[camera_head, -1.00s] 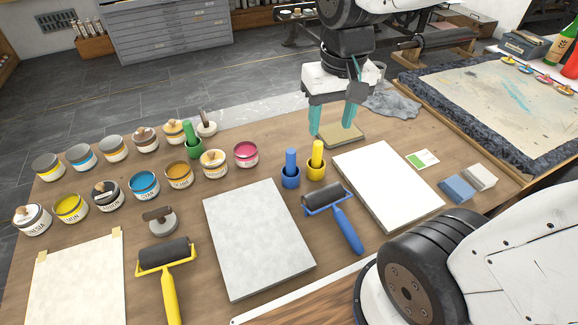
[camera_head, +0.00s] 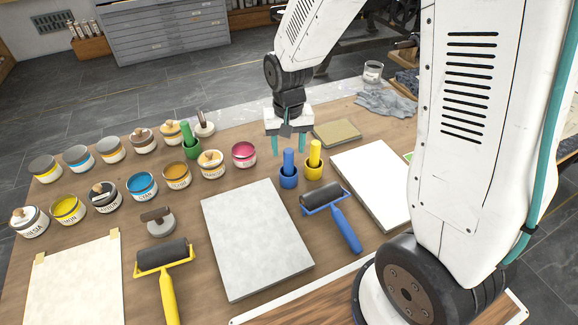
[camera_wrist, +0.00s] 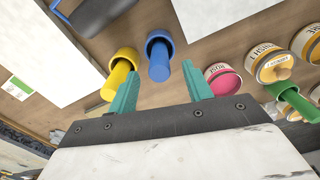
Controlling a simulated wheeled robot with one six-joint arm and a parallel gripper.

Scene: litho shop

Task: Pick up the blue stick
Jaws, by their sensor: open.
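The blue stick (camera_head: 288,162) stands upright in a small blue cup (camera_head: 289,182) on the table, beside a yellow stick (camera_head: 315,152) in a yellow cup (camera_head: 315,172). In the wrist view the blue stick (camera_wrist: 159,62) leans out of its cup (camera_wrist: 160,38), ahead of and between my fingertips. My gripper (camera_head: 289,145) is open and empty, with teal fingers pointing down, behind and above the blue stick. The fingers also show in the wrist view (camera_wrist: 160,88), apart from the stick.
A pink tin (camera_head: 244,155) and a green stick (camera_head: 187,135) in its cup stand to the left. A blue roller (camera_head: 335,210), a grey slab (camera_head: 257,240) and a white slab (camera_head: 372,180) lie in front. A tan pad (camera_head: 338,132) lies at right.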

